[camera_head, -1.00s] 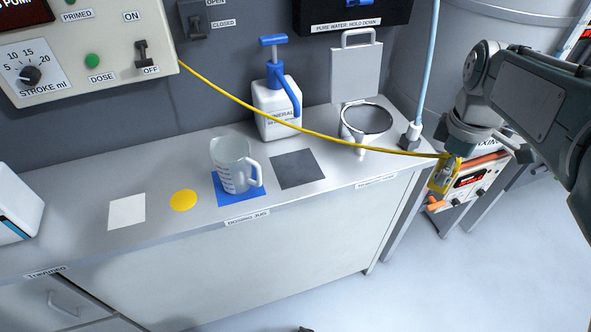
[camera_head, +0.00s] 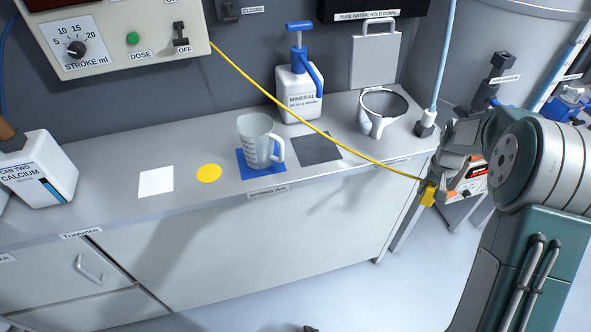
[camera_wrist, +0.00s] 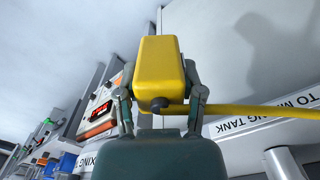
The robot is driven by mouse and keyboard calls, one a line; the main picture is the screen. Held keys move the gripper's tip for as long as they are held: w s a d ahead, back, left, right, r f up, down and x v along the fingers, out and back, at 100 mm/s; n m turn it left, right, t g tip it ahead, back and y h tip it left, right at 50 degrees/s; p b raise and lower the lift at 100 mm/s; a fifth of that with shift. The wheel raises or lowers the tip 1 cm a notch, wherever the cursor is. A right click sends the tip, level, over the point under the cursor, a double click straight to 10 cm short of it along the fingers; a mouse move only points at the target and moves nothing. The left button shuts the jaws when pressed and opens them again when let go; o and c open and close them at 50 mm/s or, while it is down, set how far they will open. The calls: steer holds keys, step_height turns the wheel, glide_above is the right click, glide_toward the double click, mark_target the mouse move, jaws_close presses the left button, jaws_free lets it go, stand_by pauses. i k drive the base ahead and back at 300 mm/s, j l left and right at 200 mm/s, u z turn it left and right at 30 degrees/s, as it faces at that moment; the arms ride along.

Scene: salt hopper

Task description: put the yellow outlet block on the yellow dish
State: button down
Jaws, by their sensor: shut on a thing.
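The yellow outlet block (camera_wrist: 160,70) is held between the two fingers of my gripper (camera_wrist: 160,95) in the wrist view. A yellow hose (camera_wrist: 245,109) runs from the block off to the right. In the head view the block (camera_head: 428,194) hangs at my gripper (camera_head: 436,178), in front of the worktop's right end, and the hose (camera_head: 300,129) stretches from it up left to the control panel. The yellow dish (camera_head: 209,173) is a flat yellow disc on the worktop, well left of my gripper, with nothing on it.
On the worktop (camera_head: 110,215), a white square (camera_head: 156,181) lies left of the dish. A clear jug (camera_head: 254,140) stands right of it on a blue mat (camera_head: 245,170). Further right are a dark mat (camera_head: 322,150), a pump bottle (camera_head: 299,95) and a ring-shaped holder (camera_head: 383,103).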

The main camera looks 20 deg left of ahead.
mark_target(208, 175)
steer(key=k+u, duration=0.2)
steer(key=u, duration=0.15)
steer(key=k+j+u, duration=0.1)
steer(key=u, duration=0.25)
steer(key=k+u, duration=0.1)
steer(key=u, duration=1.25)
steer(key=i+l+u, duration=0.15)
steer(key=l+u, duration=0.35)
steer(key=i+l+u, duration=0.1)
steer(key=l+u, duration=0.35)
